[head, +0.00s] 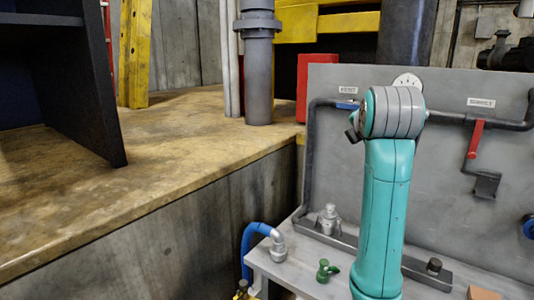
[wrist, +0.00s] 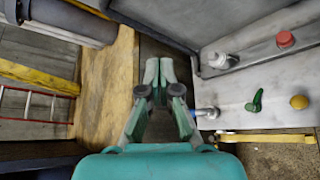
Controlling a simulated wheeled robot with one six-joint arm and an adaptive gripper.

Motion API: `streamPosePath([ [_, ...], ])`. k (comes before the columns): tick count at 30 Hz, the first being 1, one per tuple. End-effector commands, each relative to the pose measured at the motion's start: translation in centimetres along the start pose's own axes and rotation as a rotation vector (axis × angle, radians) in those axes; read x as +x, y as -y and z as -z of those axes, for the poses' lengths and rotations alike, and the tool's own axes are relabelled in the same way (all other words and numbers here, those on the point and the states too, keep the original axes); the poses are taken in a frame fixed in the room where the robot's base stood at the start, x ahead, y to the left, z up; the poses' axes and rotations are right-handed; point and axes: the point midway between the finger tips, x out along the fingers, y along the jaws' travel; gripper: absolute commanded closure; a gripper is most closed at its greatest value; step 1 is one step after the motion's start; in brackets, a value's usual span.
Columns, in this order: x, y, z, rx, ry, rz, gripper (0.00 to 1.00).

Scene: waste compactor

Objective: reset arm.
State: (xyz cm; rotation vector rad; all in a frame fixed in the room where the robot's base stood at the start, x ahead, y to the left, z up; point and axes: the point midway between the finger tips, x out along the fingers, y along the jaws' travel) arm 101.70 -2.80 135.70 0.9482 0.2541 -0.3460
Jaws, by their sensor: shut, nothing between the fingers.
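My gripper (wrist: 160,72) shows in the wrist view with its teal fingers brought together at the tips and nothing held between them. Below it are a concrete ledge edge and a dark gap. In the head view my teal arm stands upright in front of the grey panel (head: 460,208), its grey joint at the top. The gripper itself is hidden in the head view.
A grey bench (head: 300,270) below the panel carries a green valve (head: 326,270), a metal fitting (head: 328,218) and a blue hose (head: 248,245). A red lever (head: 476,138) hangs from a pipe. The yellowish ledge (head: 170,130) at left is mostly clear.

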Motion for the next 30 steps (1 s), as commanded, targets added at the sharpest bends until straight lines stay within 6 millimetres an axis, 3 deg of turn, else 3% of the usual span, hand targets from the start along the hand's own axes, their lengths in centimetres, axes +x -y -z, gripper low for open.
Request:
streamPosePath([
  [10, 2.2, 3.2, 2.6, 0.067, -0.004, -0.002, 1.00],
  [17, 4.3, 6.9, 5.6, 0.147, -0.008, -0.008, 1.00],
  [24, 6.6, 14.0, 10.9, 0.296, -0.021, -0.021, 1.00],
  [30, 7.3, 20.5, 15.6, 0.441, -0.036, -0.034, 1.00],
])
